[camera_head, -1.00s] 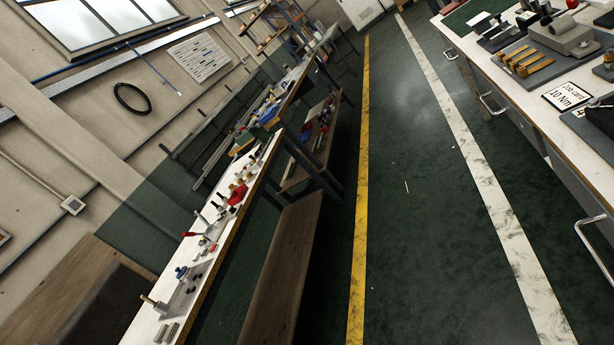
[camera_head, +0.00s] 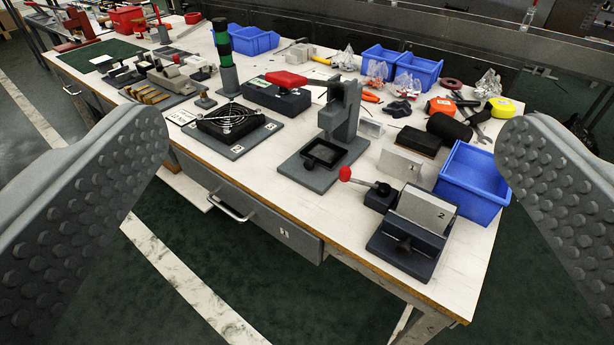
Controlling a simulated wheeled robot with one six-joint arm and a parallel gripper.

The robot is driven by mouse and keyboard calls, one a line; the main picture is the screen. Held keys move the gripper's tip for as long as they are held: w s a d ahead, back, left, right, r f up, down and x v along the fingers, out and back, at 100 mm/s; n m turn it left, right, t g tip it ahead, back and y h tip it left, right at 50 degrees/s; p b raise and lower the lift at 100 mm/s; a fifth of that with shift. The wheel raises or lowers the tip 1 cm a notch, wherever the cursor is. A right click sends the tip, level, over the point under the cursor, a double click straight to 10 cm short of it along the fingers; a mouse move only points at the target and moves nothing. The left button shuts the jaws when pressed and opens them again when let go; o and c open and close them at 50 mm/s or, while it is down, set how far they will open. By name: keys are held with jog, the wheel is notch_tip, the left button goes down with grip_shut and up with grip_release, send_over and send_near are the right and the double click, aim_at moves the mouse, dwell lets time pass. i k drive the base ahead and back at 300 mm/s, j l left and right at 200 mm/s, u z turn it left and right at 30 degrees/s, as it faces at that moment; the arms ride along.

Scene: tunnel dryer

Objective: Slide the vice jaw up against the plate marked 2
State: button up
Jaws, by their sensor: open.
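The plate marked 2 (camera_head: 428,208) is a pale grey upright plate in a dark vice (camera_head: 385,247) at the front right corner of the workbench. The vice jaw (camera_head: 418,237) is a dark block with a black knob on the near side of the plate. I cannot tell whether there is a gap between them. A pale plate marked 1 (camera_head: 399,164) stands farther back. My gripper (camera_head: 332,125) is open and empty, its two grey studded fingers wide apart at the left and right of the view. It is well short of the vice.
A red-knobbed lever (camera_head: 346,174) on a dark block stands left of the vice. A blue bin (camera_head: 474,184) is close behind right. A grey press (camera_head: 335,133) and a fan (camera_head: 231,122) stand farther left. Floor is free in front of the workbench (camera_head: 300,200).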

aim_at(409, 233)
jog(key=k+l, duration=0.65)
jog(key=k+l+u, duration=0.05)
jog(key=k, duration=0.05)
